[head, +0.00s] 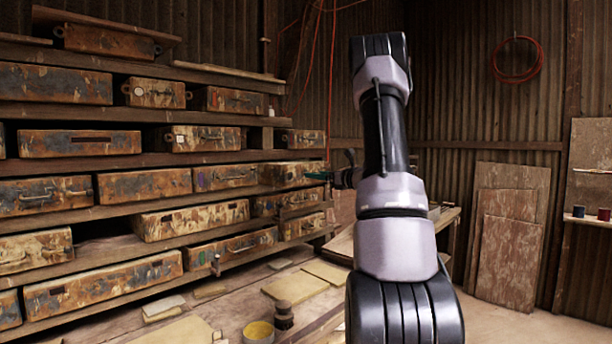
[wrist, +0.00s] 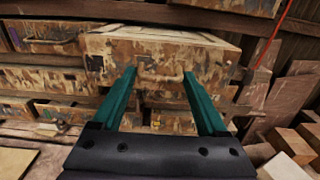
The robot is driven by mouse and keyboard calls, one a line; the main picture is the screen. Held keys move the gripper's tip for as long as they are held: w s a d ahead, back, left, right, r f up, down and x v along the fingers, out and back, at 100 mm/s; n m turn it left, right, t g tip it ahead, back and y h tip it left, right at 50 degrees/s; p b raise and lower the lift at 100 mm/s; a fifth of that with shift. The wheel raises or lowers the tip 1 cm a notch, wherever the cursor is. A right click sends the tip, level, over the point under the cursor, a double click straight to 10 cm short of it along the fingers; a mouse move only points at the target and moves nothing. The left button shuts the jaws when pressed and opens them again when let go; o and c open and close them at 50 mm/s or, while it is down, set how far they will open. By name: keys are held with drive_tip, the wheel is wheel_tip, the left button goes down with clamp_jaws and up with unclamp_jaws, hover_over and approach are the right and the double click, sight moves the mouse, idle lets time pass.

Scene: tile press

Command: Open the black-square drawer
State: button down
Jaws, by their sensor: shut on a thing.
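The drawer with a black square (wrist: 95,62) on the left of its front is straight ahead in the wrist view. Its rusty, paint-worn front (wrist: 212,72) carries a bar handle (wrist: 160,78). The drawer stands out from the rack, and part of its pale top shows. In the head view the drawer (head: 288,172) is at the right end of a middle row. My gripper (wrist: 160,72) has its two green fingers at the two ends of the handle, shut on it. In the head view my gripper (head: 322,176) is small and partly hidden by my arm.
Several other rusty drawers fill the rack, such as a neighbour (head: 225,176) to the left and one below (head: 284,203). A bench (head: 325,322) with loose tiles and a yellow pot (head: 258,332) lies below. Wooden blocks (wrist: 290,145) sit at the right.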

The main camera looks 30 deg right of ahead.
drive_tip(key=shift+s+d+f, duration=0.1)
drive_tip(key=shift+s+d, duration=0.1)
drive_tip(key=shift+s, duration=0.2)
drive_tip(key=shift+c, duration=0.4)
unclamp_jaws()
drive_tip(key=v, duration=1)
drive_tip(key=shift+s, duration=0.4)
drive_tip(key=shift+d, duration=0.15)
